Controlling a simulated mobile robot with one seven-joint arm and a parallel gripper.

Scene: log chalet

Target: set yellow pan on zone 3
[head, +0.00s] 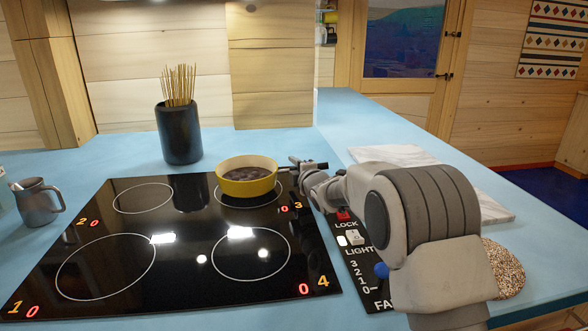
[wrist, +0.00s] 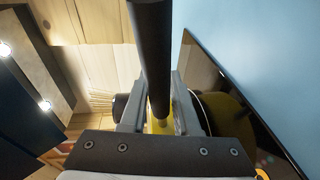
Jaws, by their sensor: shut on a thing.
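The yellow pan (head: 246,186) is upright, with dark contents inside, over the back right of the black cooktop. Zone 3's white ring (head: 250,206) shows around its lower front; the pan hides the ring's back part. I cannot tell whether the pan touches the glass. My gripper (head: 299,167) is to the right of the pan, shut on its dark handle (head: 318,166).
Zones 1 (head: 106,266), 2 (head: 142,198) and 4 (head: 251,254) are bare. A black pot of sticks (head: 180,133) stands behind the cooktop, and a grey mug (head: 37,203) at left.

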